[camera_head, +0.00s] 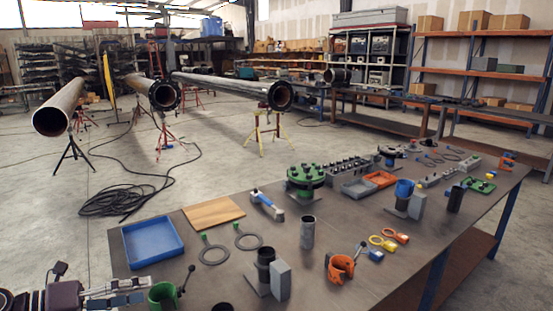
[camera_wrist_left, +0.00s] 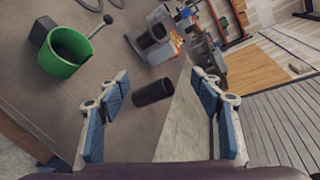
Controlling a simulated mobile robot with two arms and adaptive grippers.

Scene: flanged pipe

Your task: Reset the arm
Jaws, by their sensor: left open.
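My left gripper (camera_head: 143,290) comes in at the bottom left of the head view, over the near left corner of the workbench. In the left wrist view my left gripper (camera_wrist_left: 160,88) has its two blue-padded fingers wide apart and holds nothing. A short black cylinder (camera_wrist_left: 153,92) shows between the fingers but touches neither. A green cup-like clamp (camera_wrist_left: 66,52) is to the left of the fingers; in the head view this green clamp (camera_head: 163,296) stands just right of the gripper. My right gripper is not in view.
The workbench (camera_head: 335,215) carries a blue tray (camera_head: 152,242), a wooden board (camera_head: 213,212), a grey cylinder (camera_head: 307,232), an orange clamp (camera_head: 341,268) and a green flange assembly (camera_head: 305,179). Long pipes (camera_head: 225,84) rest on stands behind. A black cable (camera_head: 125,197) lies coiled on the floor.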

